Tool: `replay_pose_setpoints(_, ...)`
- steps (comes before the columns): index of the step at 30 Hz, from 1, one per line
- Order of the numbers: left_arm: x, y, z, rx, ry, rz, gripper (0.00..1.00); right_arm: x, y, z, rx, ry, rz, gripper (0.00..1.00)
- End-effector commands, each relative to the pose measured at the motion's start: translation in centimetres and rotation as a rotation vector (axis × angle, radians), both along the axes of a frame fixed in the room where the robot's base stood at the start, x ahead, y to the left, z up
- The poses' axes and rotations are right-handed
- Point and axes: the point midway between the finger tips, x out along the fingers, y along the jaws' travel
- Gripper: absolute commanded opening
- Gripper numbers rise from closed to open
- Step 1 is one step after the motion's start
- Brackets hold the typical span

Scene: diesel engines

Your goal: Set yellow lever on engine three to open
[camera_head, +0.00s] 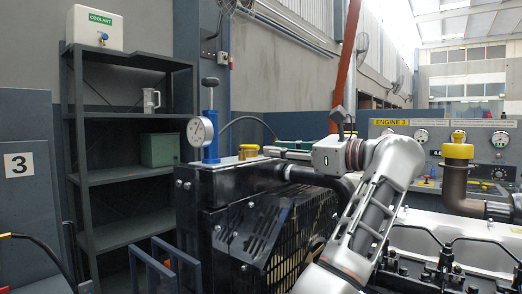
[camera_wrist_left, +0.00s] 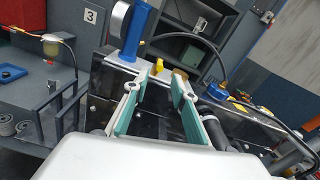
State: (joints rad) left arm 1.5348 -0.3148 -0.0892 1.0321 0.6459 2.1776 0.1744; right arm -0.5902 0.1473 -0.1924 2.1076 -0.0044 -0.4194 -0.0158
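The panel labelled ENGINE 3 (camera_head: 390,123) stands at the right in the head view. A small yellow piece (camera_head: 248,150), probably the lever, sits on top of the black engine housing beside the blue pump with the gauge. It also shows as an upright yellow piece in the left wrist view (camera_wrist_left: 158,66), just beyond the fingertips. My left gripper (camera_head: 271,151) points left towards it, close above the housing. In the left wrist view its two green-padded fingers (camera_wrist_left: 157,82) are apart with nothing between them. My right gripper is in neither view.
The blue pump with a round gauge (camera_head: 200,132) stands upright just past the yellow piece. A brass cap (camera_wrist_left: 180,73) is near the right fingertip. A dark shelf (camera_head: 125,178) is behind at the left. A yellow-capped pipe (camera_head: 457,152) rises at the right.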

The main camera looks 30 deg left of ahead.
Motion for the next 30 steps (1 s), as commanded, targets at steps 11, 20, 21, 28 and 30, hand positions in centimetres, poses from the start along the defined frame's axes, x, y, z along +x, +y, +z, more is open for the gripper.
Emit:
replay_pose_setpoints(11, 0.4, 5.4, -0.1, 0.004, 0.002, 0.003, 0.26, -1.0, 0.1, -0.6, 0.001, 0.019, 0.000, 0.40)
replay_pose_setpoints(20, 0.5, 6.3, 0.0, 0.004, 0.003, 0.001, 0.26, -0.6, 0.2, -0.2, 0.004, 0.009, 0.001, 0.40)
replay_pose_setpoints(21, 0.5, 6.3, 0.0, 0.004, 0.003, 0.001, 0.26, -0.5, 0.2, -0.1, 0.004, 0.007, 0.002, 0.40)
replay_pose_setpoints(28, 0.5, 6.3, 0.0, 0.004, 0.003, 0.002, 0.00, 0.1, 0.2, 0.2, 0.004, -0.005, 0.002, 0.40)
replay_pose_setpoints(30, 0.5, 6.3, 0.0, 0.004, 0.003, 0.002, 0.00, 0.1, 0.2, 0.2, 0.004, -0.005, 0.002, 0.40)
